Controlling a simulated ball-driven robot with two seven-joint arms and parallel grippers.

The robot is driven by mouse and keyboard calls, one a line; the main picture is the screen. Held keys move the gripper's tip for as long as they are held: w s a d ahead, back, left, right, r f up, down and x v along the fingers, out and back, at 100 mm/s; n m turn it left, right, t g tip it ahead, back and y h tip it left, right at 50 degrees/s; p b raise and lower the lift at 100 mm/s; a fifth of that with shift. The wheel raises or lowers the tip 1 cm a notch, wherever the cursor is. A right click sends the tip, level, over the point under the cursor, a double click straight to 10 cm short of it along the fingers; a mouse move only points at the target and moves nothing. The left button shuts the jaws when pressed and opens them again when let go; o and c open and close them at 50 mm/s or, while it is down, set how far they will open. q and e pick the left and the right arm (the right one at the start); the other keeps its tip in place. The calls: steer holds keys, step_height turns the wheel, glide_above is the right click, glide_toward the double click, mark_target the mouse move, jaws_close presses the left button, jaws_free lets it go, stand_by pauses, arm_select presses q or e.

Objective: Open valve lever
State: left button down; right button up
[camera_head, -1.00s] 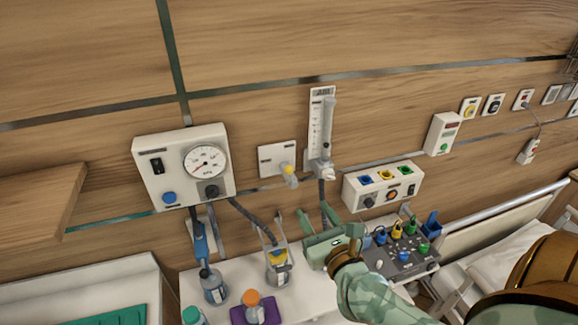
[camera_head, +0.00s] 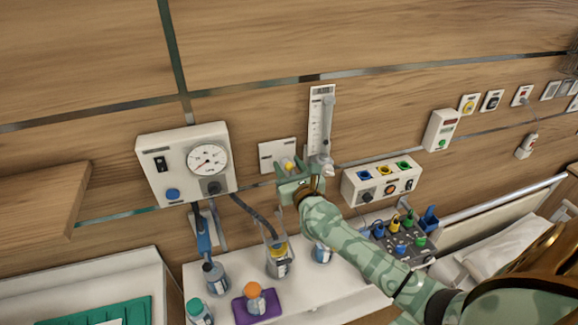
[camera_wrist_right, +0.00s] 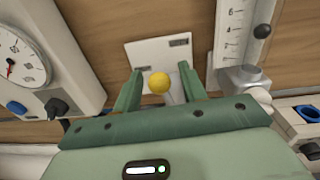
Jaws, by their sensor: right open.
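The valve is a pale wall plate (camera_head: 270,154) with a yellow-centred lever (camera_head: 289,164) at its lower right. My right gripper (camera_head: 285,171) is up at the plate, its fingers around the lever area and hiding much of the lever. In the right wrist view, the yellow knob (camera_wrist_right: 159,83) shows between the two green fingers, with a gap to each side, and the plate (camera_wrist_right: 160,54) is behind it. The right gripper (camera_wrist_right: 158,85) is open. Whether a finger touches the lever's grey arm cannot be told. My left gripper is not in view.
A gauge box (camera_head: 186,165) is left of the plate. A flowmeter (camera_head: 320,122) stands close on the right, with a socket box (camera_head: 382,179) beyond it. Below, a white shelf (camera_head: 330,290) holds several bottles and a purple pad (camera_head: 258,306).

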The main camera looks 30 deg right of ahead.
jaws_close()
steer(key=shift+s+d+f+m+b, duration=0.1)
steer(key=shift+d+m+b, duration=0.25)
steer(key=shift+m, duration=0.25)
steer(key=shift+s+d+m+b, duration=0.1)
steer(key=shift+d+m+b, duration=0.25)
steer(key=shift+m, duration=0.55)
steer(key=shift+r, duration=0.2)
jaws_free()
